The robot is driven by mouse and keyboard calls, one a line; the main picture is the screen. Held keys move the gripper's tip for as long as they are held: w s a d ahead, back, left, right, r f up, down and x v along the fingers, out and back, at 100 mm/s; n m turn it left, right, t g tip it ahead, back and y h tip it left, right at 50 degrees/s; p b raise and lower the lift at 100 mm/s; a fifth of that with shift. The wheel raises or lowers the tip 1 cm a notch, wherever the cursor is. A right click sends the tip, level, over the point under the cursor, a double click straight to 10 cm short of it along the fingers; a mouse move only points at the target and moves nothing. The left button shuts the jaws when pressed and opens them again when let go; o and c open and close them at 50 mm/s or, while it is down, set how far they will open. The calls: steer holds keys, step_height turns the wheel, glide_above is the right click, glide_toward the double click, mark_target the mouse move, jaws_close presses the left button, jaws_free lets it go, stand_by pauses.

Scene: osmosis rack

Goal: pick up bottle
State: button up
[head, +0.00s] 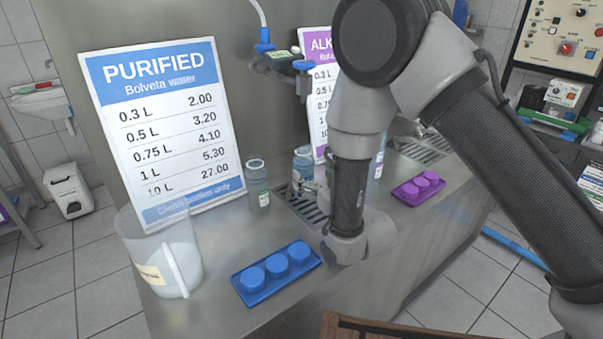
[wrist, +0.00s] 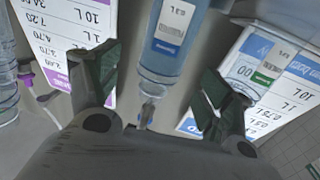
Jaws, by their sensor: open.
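A clear bottle with a blue tint (head: 303,160) stands under the tap on the counter, partly hidden by my arm. In the wrist view the bottle (wrist: 170,50) lies between and beyond my finger pads, with a white and blue label. My gripper (wrist: 158,68) is open and empty, and its fingers do not touch the bottle. In the head view most of my gripper is hidden behind my arm. A second bottle with a green label (head: 258,186) stands left of it and also shows in the wrist view (wrist: 268,68). The task does not say which bottle.
The steel counter (head: 222,265) holds a clear jug (head: 150,245), a blue tray of caps (head: 276,272) and a purple tray of caps (head: 418,188). Another bottle (head: 377,163) stands right of my arm. The price signs (head: 165,120) stand behind. A tap (head: 303,75) hangs above.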

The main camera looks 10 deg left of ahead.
mark_target(303, 165)
steer(key=x, duration=0.6)
steer(key=shift+a, duration=0.2)
steer(key=c, duration=1.5)
